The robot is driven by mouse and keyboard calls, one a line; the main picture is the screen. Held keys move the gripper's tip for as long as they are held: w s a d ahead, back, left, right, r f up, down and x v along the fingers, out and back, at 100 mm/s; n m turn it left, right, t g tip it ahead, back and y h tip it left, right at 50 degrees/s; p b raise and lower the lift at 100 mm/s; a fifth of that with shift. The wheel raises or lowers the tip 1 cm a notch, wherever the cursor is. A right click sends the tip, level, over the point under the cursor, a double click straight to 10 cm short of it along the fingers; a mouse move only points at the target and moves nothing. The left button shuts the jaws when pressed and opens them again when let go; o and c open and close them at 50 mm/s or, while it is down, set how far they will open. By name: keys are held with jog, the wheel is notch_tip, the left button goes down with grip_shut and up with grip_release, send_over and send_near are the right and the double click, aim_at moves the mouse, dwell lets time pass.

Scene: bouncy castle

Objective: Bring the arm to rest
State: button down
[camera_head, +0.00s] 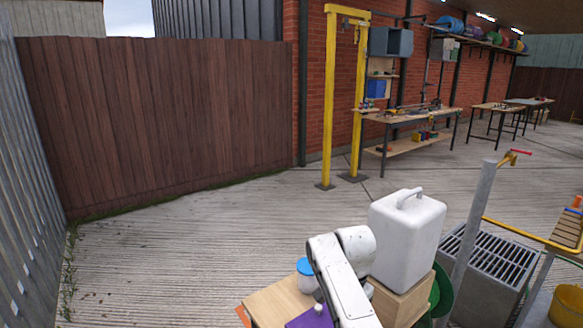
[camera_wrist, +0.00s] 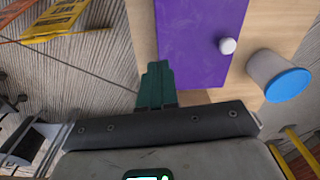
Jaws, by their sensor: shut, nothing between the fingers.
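My gripper (camera_wrist: 156,82) shows in the wrist view as dark green fingers, closed together with nothing between them. It hangs beside the edge of a wooden surface (camera_wrist: 142,30), over or near the concrete floor; I cannot tell its height. A purple flat item (camera_wrist: 190,40) lies on that surface, with a small white knob (camera_wrist: 227,45) at its right. My white arm (camera_head: 340,280) is in the head view, in front of the wooden surface (camera_head: 275,303). The gripper itself is hidden there.
A white jerrycan (camera_head: 407,238) stands on a wooden block right beside my arm. A blue-lidded jar (camera_head: 305,274) is left of the arm; it also shows in the wrist view (camera_wrist: 284,84). A metal post (camera_head: 466,240) and drain grate stand right. Open concrete lies left.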

jog(key=s+d+f+n, duration=0.2)
jog(key=s+d+f, duration=0.2)
jog(key=s+f, duration=0.45)
jog(key=s+d+f+n, duration=0.3)
jog(key=s+d+f, duration=0.25)
jog(key=s, duration=0.65)
jog(key=s+d+r+n, duration=0.2)
jog(key=s, duration=1.1)
jog(key=s+d+r+n, duration=0.2)
jog(key=s, duration=1.1)
jog(key=shift+t, duration=0.3)
